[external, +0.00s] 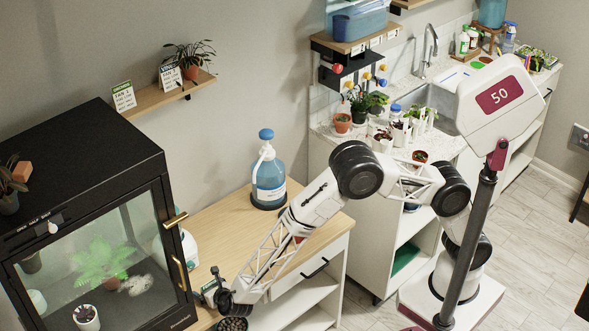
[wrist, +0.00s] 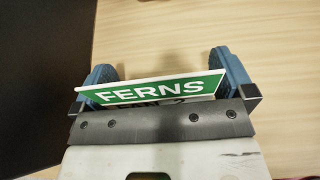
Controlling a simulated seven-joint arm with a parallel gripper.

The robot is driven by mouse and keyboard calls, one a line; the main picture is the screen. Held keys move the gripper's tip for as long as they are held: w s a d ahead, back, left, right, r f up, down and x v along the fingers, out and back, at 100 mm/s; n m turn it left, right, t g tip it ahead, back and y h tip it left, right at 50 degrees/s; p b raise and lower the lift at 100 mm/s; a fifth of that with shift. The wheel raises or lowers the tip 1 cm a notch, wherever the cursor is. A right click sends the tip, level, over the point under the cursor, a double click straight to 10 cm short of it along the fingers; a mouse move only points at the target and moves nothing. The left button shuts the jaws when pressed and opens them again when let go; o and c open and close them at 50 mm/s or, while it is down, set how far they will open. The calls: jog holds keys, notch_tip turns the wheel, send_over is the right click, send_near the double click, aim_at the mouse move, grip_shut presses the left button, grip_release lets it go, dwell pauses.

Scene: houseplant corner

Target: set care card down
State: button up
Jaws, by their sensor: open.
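The green and white care card (wrist: 152,90), lettered FERNS, is tilted in the wrist view. It lies across the space between the two blue fingers of my gripper (wrist: 166,72). The fingers are apart, one at each end of the card. I cannot tell whether the card touches either finger or what its lower edge rests on. In the external view my gripper (external: 214,289) is low over the left part of the wooden counter (external: 232,222), beside the glass cabinet. The card is too small there to read.
The black glass-fronted cabinet (external: 85,215) stands close on the left, with its handle (external: 181,274) near my gripper. A bowl of dark pebbles (external: 232,324) is just in front. A blue sprayer bottle (external: 268,178) stands at the back. The counter between looks mostly clear.

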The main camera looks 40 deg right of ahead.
jog(key=v, duration=1.2)
jog(key=shift+r, duration=0.1)
dwell(0.8)
